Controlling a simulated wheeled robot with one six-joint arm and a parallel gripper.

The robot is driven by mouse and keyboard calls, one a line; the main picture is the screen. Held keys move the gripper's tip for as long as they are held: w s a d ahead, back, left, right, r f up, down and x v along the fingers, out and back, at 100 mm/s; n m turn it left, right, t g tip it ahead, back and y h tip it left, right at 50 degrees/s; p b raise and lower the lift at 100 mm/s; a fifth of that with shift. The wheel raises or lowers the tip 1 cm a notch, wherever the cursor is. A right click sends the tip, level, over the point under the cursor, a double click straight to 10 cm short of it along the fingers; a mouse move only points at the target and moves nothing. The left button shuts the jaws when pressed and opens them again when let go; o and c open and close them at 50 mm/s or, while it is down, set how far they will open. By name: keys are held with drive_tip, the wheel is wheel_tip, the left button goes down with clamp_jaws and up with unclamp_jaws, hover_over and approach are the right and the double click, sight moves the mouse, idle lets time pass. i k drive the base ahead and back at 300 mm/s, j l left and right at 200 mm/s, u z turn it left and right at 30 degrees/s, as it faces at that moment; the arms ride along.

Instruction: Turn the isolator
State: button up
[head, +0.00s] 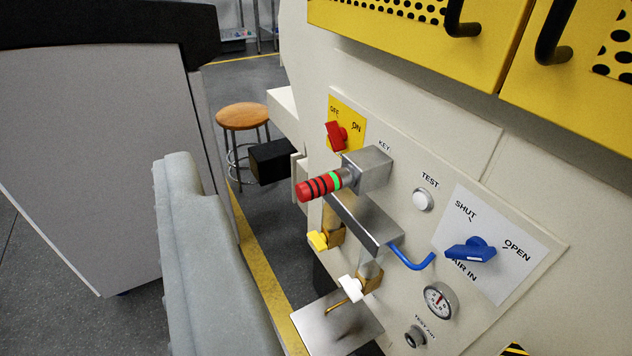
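The isolator (339,136) is a red rotary handle on a yellow plate marked OFF and ON, on the upper left of a cream machine panel. The handle is tilted, its upper end near the OFF mark. Just below and right of it, a metal block (369,169) juts out and bears a red and black banded cylinder (318,187) with a green ring. Nothing is seen touching the isolator. I see no gripper fingertips in this view, so I cannot place my gripper against it.
A blue SHUT/OPEN handle (471,250), a gauge (440,299) and a white TEST button (423,199) are on the panel. Yellow (318,240) and white (351,288) taps hang below. A grey form (215,270), identity unclear, stands at lower left. A stool (244,116) stands behind.

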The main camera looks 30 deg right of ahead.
sight(337, 136)
drive_tip(key=z, duration=1)
